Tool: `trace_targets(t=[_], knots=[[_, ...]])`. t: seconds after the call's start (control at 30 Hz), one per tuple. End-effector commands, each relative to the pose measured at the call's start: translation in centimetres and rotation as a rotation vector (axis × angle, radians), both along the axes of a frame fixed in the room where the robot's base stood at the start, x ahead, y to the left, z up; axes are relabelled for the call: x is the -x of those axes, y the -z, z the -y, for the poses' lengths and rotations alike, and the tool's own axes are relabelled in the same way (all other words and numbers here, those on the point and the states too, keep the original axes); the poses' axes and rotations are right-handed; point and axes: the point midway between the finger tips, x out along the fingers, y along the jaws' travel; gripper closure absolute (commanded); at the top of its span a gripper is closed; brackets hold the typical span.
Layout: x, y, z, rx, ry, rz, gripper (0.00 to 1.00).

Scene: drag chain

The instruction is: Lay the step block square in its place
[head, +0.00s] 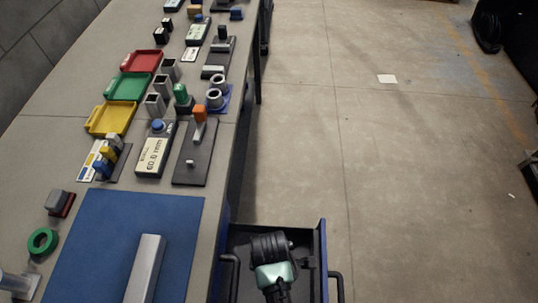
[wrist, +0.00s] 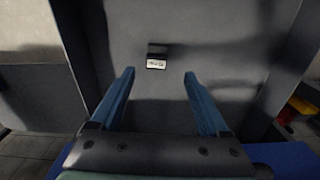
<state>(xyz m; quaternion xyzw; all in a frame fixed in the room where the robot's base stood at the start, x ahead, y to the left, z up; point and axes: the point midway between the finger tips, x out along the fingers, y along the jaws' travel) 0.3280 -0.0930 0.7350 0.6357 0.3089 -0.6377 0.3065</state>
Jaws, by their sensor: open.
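A small dark block with a white, marked face (wrist: 157,62) lies on the dark grey floor of the open drawer in the wrist view. It may be the step block, but I cannot tell for sure. My gripper (wrist: 159,75) is open, with its two blue fingers on either side below the block in the picture and nothing between them. In the head view my gripper (head: 272,262) is over the drawer and its fingertips are hidden. I cannot tell which spot is the block's place.
The open blue-edged drawer (head: 322,240) has walls around my gripper. On the bench, a blue mat (head: 90,240) carries a grey metal bar (head: 145,268). A green ring (head: 42,241), a gauge box (head: 155,150) and a dark stand (head: 195,165) are nearby.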

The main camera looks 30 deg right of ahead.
Motion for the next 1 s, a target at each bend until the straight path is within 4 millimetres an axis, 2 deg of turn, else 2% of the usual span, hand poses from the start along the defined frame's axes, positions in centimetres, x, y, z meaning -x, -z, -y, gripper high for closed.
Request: trace_targets(t=[0.1,0.33,0.6,0.9,0.93,1.0], knots=[[-0.1,1.7,0.0,0.001,0.001,0.001,0.21],[-0.2,3.2,0.1,0.001,0.000,0.002,0.21],[-0.4,6.8,0.1,0.001,0.001,0.003,0.21],[-0.4,7.3,0.1,0.002,0.001,0.005,0.21],[-0.4,7.3,0.1,0.002,0.001,0.005,0.23],[-0.4,7.3,0.1,0.002,0.001,0.005,0.36]])
